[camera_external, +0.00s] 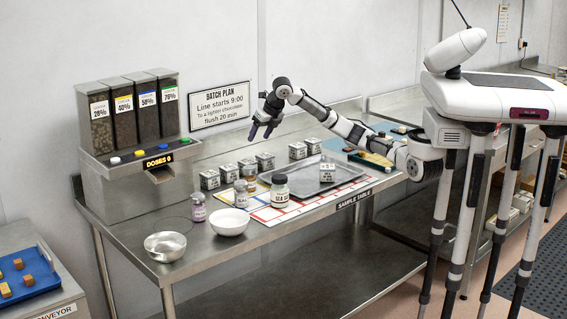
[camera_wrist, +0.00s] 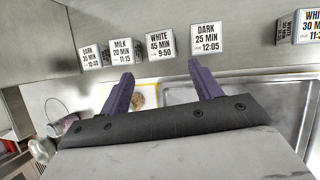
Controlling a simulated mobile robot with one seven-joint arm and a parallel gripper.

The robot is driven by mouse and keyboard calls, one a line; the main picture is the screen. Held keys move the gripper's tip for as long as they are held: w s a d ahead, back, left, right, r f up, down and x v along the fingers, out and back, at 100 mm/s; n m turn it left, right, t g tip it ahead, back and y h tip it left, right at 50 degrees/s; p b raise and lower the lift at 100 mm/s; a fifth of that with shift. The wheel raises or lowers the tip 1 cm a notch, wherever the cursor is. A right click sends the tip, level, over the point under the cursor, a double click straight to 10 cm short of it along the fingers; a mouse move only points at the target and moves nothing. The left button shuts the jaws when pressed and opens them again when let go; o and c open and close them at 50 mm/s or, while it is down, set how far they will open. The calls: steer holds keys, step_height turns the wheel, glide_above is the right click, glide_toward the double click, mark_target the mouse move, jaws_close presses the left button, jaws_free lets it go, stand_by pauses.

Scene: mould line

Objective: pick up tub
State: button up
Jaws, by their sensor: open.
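In the wrist view a container marked WHITE 45 MIN (camera_wrist: 160,45) and one marked DARK 25 MIN (camera_wrist: 206,39) stand beyond my fingertips. My gripper (camera_external: 261,136) is open and empty, above the back of the table. Its two purple fingers also show in the wrist view (camera_wrist: 160,71), apart, with a brown round item (camera_wrist: 138,101) partly visible between them.
A metal tray (camera_external: 300,186) with one labelled container on it lies on the table. Jars, including a large one (camera_external: 280,190), a white bowl (camera_external: 230,222) and a steel bowl (camera_external: 165,246) stand toward the front left. A dispenser (camera_external: 135,125) stands at the left.

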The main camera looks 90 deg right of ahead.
steer(key=g+h, duration=0.1)
steer(key=g, duration=0.1)
glide_toward(266, 156)
steer(key=shift+m, duration=0.4)
steer(key=p+x, duration=0.1)
steer(key=x, duration=0.4)
steer(key=shift+f, duration=0.45)
steer(key=shift+p+x, duration=1.15)
steer(key=shift+x, duration=1.85)
steer(key=c, duration=0.8)
